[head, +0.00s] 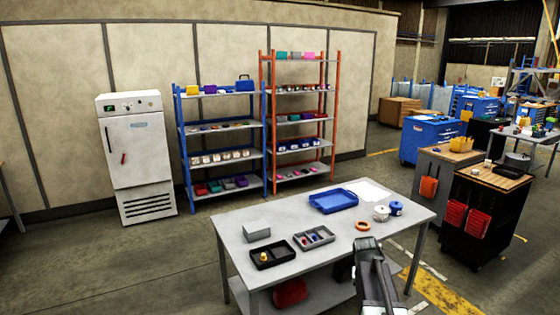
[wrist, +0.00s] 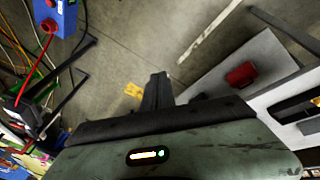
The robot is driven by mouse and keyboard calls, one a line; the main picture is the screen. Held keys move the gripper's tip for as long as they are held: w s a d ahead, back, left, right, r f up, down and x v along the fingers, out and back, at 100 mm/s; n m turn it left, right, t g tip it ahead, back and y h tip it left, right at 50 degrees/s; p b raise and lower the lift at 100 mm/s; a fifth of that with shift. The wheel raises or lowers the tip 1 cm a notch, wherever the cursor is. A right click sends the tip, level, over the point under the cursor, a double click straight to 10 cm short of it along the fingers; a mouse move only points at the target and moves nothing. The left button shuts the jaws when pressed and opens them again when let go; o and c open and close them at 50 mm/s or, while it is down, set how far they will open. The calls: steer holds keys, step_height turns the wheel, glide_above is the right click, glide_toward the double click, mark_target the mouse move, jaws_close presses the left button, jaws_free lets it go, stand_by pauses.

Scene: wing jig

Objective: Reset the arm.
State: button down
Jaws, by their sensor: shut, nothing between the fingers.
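My gripper (wrist: 158,78) shows in the wrist view as two dark fingers close together, with nothing between them. Below them a wide grey-green part of my own arm with a small lit indicator fills the bottom of that view. In the head view my dark arm rises from the bottom edge, its upper end (head: 368,244) in front of the near edge of the grey table (head: 335,262). I cannot tell from the head view whether it touches the table.
The table carries a blue tray (head: 333,201), a black bin (head: 272,256), a grey divided tray (head: 314,238) and an orange ring (head: 362,226). A red object (wrist: 240,75) lies on its lower shelf. Cables (wrist: 40,80) lie at left in the wrist view. Floor left of the table is clear.

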steer(key=s+a+f+n+g+y+b, duration=0.1)
steer(key=s+a+f+n, duration=0.1)
steer(key=s+a, duration=0.4)
steer(key=s+a+f+n+y+b, duration=0.2)
steer(key=s+a+f, duration=0.2)
steer(key=a, duration=1.1)
steer(key=s, duration=0.3)
steer(key=shift+f+g+y, duration=0.15)
steer(key=shift+g+y, duration=0.15)
steer(key=shift+g, duration=0.1)
steer(key=shift+d, duration=0.1)
